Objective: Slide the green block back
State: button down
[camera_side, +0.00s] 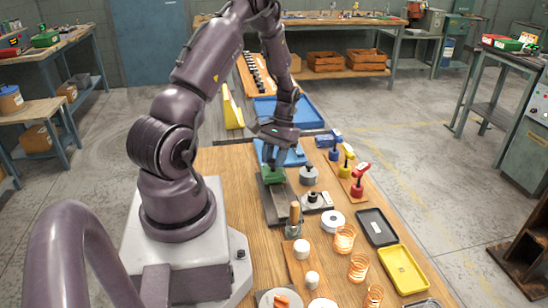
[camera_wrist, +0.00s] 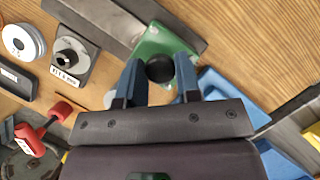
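The green block (camera_wrist: 156,43) is a flat green plate with a round black knob (camera_wrist: 160,68) on top. It sits at the end of a long dark grey track (camera_wrist: 97,18). In the side view the green block (camera_side: 272,174) is at the track's far end, partly hidden under my gripper (camera_side: 270,158). In the wrist view the two blue-grey fingers of my gripper (camera_wrist: 160,62) straddle the black knob, one on each side.
A blue tray (camera_side: 294,155) lies beyond the block. A grey round-topped part (camera_side: 309,175), a labelled dark fixture (camera_side: 316,199) and a red-handled clamp (camera_side: 360,179) stand right of the track. A wooden-handled tool (camera_side: 294,217) stands near its front end. Bare wood lies left.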

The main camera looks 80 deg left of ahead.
jog(key=d, duration=1.3)
jog(key=shift+d, duration=0.15)
jog(key=c, duration=0.8)
grip_release()
jog(key=shift+w+r, duration=0.1)
jog(key=shift+r, duration=0.05)
jog(key=v, duration=1.2)
jog(key=shift+a+r, duration=0.2)
jog(key=shift+r, duration=0.15)
